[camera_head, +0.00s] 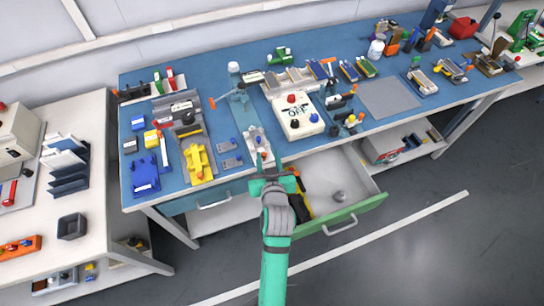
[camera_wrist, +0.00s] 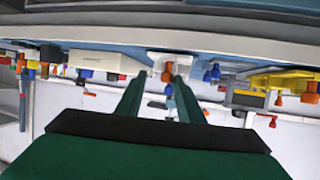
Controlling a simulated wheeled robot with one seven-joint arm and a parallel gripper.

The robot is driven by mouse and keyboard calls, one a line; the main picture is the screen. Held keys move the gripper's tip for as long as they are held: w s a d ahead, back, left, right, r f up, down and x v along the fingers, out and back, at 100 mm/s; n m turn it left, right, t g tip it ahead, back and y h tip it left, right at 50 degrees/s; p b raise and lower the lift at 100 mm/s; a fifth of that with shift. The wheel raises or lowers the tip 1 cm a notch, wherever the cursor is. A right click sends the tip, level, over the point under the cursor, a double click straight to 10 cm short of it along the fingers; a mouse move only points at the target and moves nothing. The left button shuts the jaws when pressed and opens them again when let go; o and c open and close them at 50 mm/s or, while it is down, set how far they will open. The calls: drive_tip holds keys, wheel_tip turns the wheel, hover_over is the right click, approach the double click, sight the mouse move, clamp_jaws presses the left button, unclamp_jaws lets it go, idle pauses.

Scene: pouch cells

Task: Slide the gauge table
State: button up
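What I take to be the gauge table (camera_head: 254,138) is a light grey sliding block on a long pale-teal base, near the front edge of the blue bench. A small orange knob is at its front end; an orange knob (camera_wrist: 167,76) shows beyond and between my fingers in the wrist view. A gauge stand (camera_head: 238,94) with an orange handle rises behind the block. My gripper (camera_head: 265,170) is just in front of the block at the bench edge. In the wrist view my two green fingers (camera_wrist: 163,78) are apart, with nothing clearly held. Contact with the knob cannot be told.
A yellow fixture (camera_head: 198,161) and blue blocks stand left. An open green-fronted drawer (camera_head: 350,184) juts out below and right of my gripper. A grey mat (camera_head: 389,97) lies clear farther right.

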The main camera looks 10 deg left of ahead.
drive_tip(key=shift+a, duration=0.35)
drive_tip(key=shift+s+a+r, duration=0.1)
drive_tip(key=v, duration=1)
drive_tip(key=shift+s+d, duration=0.3)
drive_tip(key=s+d+f+m+t+h, duration=0.1)
drive_tip(key=s+d+f+h, duration=0.15)
drive_tip(key=s, duration=0.35)
drive_tip(key=s+d+f+m+t+h, duration=0.1)
drive_tip(key=s+d+f+m, duration=0.1)
drive_tip(key=s+d+f, duration=0.3)
drive_tip(key=a+v, duration=0.1)
drive_tip(key=v, duration=1.3)
drive_tip(key=shift+s+d+r+m+t+h, duration=0.2)
drive_tip(key=shift+s+d+m+t+h, duration=0.15)
drive_tip(key=shift+d+m+t+h, duration=0.15)
